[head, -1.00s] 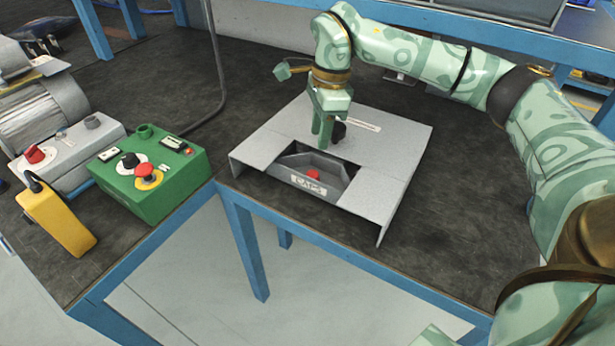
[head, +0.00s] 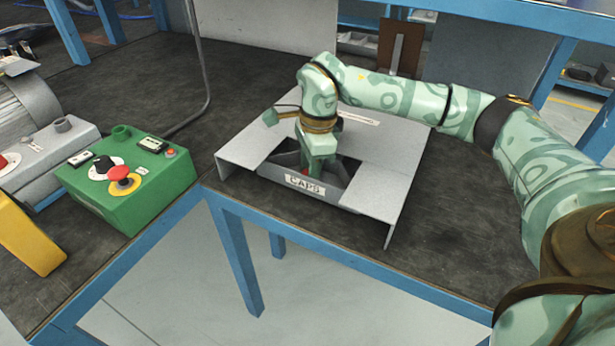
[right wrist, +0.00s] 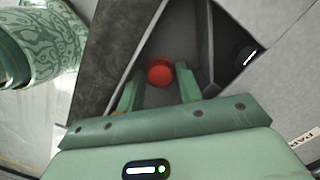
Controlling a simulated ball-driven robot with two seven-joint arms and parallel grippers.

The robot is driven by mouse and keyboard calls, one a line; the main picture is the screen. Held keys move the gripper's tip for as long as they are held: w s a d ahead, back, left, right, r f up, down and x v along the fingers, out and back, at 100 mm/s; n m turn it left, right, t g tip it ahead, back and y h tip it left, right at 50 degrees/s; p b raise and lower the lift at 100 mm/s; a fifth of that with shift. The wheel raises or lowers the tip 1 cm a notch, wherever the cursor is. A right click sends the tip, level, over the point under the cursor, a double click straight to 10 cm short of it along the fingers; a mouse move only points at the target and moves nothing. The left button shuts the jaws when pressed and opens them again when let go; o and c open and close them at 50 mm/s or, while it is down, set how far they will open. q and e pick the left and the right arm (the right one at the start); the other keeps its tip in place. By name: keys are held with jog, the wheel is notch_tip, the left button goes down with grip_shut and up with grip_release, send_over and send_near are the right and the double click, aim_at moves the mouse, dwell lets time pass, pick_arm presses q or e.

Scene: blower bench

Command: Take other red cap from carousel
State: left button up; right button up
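The carousel is a grey box with a cut-out top (head: 375,190) and a front label reading "CAPS". A red cap (right wrist: 160,72) lies in a grey wedge-shaped compartment inside the opening. My right gripper (head: 312,172) points down into the opening. In the right wrist view its two fingers (right wrist: 160,88) are spread apart, with the cap between and just beyond their tips. I cannot tell whether a finger touches the cap. My left gripper is not in view.
A green control box (head: 125,185) with a red button and a black knob stands left of the carousel. A yellow block (head: 25,235) is at the far left. The dark benchtop (head: 460,225) is clear right of the carousel. The bench's front edge runs close before it.

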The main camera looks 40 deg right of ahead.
jog(key=c, duration=0.5)
